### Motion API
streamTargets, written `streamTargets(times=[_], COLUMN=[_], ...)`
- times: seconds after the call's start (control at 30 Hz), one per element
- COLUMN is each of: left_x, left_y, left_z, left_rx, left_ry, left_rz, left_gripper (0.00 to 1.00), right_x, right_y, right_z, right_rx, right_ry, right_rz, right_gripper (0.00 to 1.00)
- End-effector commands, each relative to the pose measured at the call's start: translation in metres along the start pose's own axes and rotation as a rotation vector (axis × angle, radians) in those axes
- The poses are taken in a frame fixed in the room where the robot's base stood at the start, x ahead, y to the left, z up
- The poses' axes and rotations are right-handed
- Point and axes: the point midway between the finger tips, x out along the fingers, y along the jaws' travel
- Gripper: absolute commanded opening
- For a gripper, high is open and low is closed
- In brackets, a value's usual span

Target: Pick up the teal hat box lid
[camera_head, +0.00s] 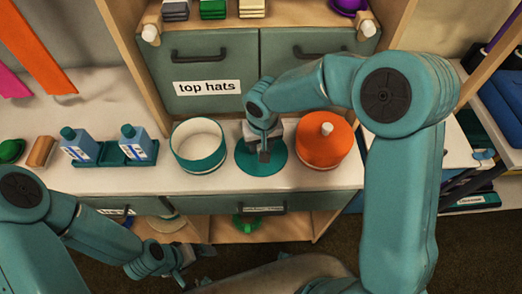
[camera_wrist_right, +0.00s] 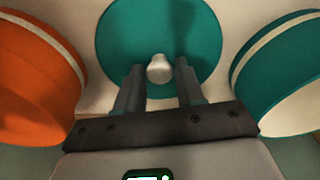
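The teal hat box lid (camera_head: 274,168) lies flat on the white counter between the open teal hat box (camera_head: 187,157) and the orange hat box. In the right wrist view the lid (camera_wrist_right: 125,35) shows a pale knob (camera_wrist_right: 160,69) at its middle. My right gripper (camera_head: 264,157) points down over the lid. In the wrist view its fingers (camera_wrist_right: 159,85) stand apart on either side of the knob, with small gaps visible. My left gripper (camera_head: 190,262) is low at the lower left, below the counter front and away from the lid; its finger opening is unclear.
The orange hat box (camera_head: 323,144), its lid on, stands close right of the teal lid. A teal tray (camera_head: 112,158) with two blue bottles is at the left. Drawers labelled "top hats" (camera_head: 207,87) rise behind. Clear counter lies in front of the boxes.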

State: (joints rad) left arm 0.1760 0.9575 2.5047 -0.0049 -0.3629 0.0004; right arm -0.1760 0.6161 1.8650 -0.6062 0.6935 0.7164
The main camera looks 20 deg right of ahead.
Motion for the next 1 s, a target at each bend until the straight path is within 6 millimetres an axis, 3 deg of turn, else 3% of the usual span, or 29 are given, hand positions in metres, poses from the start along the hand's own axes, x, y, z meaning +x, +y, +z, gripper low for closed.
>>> streamTargets(times=[0.03, 0.1, 0.47, 0.63, 0.77, 1.0], left_x=[0.000, 0.000, 0.000, -0.001, -0.002, -0.004], left_y=[0.000, 0.000, 0.000, 0.000, 0.001, 0.002], left_z=[0.000, 0.000, 0.000, 0.000, 0.000, 0.000], left_rx=[0.000, 0.000, 0.000, 0.000, 0.000, 0.000], left_ry=[0.000, 0.000, 0.000, 0.000, 0.000, 0.000], left_rz=[0.000, 0.000, 0.000, 0.000, 0.000, 0.000], left_gripper=[1.00, 1.00, 1.00, 1.00, 1.00, 1.00], right_x=[0.000, 0.000, -0.001, -0.013, -0.037, -0.108], right_y=[0.000, 0.000, 0.000, 0.000, -0.001, -0.001], right_z=[0.000, 0.000, 0.000, -0.003, -0.005, -0.014], right_rx=[0.000, 0.000, 0.000, 0.001, 0.001, 0.001], right_ry=[0.000, 0.000, 0.001, 0.003, 0.005, 0.008], right_rz=[0.000, 0.000, 0.000, 0.000, -0.001, -0.001], right_gripper=[0.20, 0.01, 0.01, 0.01, 0.01, 0.01])
